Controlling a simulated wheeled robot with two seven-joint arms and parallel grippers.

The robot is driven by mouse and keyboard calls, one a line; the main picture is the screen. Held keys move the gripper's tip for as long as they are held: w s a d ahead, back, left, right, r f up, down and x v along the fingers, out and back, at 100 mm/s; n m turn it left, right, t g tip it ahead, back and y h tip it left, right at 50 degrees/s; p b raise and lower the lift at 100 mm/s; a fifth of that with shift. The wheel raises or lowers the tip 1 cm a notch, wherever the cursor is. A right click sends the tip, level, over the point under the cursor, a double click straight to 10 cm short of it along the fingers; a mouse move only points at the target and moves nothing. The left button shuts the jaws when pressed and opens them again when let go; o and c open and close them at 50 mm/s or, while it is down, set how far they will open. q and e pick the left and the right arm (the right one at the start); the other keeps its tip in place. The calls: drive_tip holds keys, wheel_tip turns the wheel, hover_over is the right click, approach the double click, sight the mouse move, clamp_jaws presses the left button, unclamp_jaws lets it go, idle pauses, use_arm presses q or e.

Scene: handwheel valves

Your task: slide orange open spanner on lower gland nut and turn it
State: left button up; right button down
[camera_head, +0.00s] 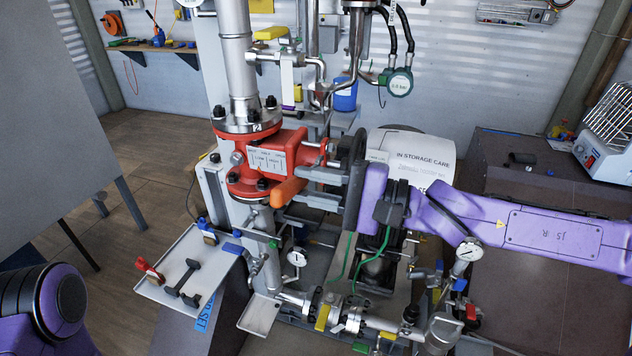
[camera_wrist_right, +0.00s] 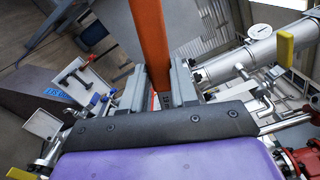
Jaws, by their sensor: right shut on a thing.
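My right gripper (camera_head: 300,186) is shut on the orange open spanner (camera_head: 286,192), just in front of the red valve (camera_head: 270,158). In the right wrist view, the orange bar (camera_wrist_right: 150,38) runs up from between the grey fingers (camera_wrist_right: 161,80) and out of the top edge. The spanner's open jaw does not show clearly. A bare metal stem part (camera_head: 318,154) sticks out of the valve's right side towards the dark handwheel (camera_head: 356,150). I cannot make out the lower gland nut or whether the spanner touches it. My left gripper is out of view.
A grey tray (camera_head: 160,284) with small parts is at lower left. Gauges, including one (camera_head: 297,259) below the valve, and pipes with a yellow lever (camera_head: 322,317) crowd the space under my right gripper. A white cylinder (camera_head: 400,146) stands behind it.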

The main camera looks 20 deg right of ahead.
use_arm(q)
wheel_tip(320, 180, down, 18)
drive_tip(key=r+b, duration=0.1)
drive_tip(key=b, duration=1.3)
use_arm(e)
wheel_tip(320, 180, down, 16)
drive_tip(key=s+a+n, duration=0.1)
drive_tip(key=s+n, duration=0.1)
drive_tip(key=n, duration=0.4)
use_arm(q)
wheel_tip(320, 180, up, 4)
drive_tip(key=p, duration=0.4)
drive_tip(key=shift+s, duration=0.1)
use_arm(e)
drive_tip(key=w+d, duration=0.1)
drive_tip(key=w, duration=0.1)
drive_tip(key=w+d+r, duration=0.1)
drive_tip(key=shift+w+d, duration=0.1)
drive_tip(key=shift+w, duration=0.3)
use_arm(q)
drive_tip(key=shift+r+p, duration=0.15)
drive_tip(key=shift+p, duration=0.15)
use_arm(e)
drive_tip(key=shift+w+r, duration=0.1)
